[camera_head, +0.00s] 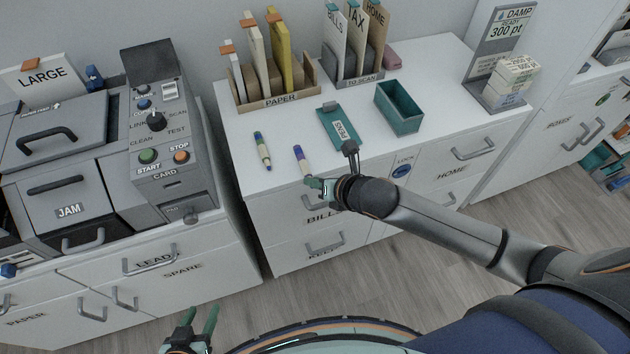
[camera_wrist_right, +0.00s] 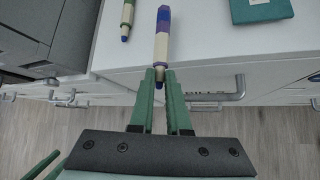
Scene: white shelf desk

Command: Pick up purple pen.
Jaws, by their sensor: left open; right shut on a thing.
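The purple pen (camera_head: 301,157) lies near the front edge of the white desk top, its near end toward my right gripper (camera_head: 313,182). The right gripper is shut on that end. The pen's far end seems to be over the desk top; I cannot tell if it touches. My left gripper (camera_head: 198,322) is open and empty, low over the floor in front of the cabinets.
A green and white pen (camera_head: 262,151) lies left of the purple one. A teal PENS tray (camera_head: 326,115) and a teal open box (camera_head: 399,108) are to the right. A PAPER file rack (camera_head: 309,79) stands behind. Drawer handles (camera_head: 323,249) stick out below the edge.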

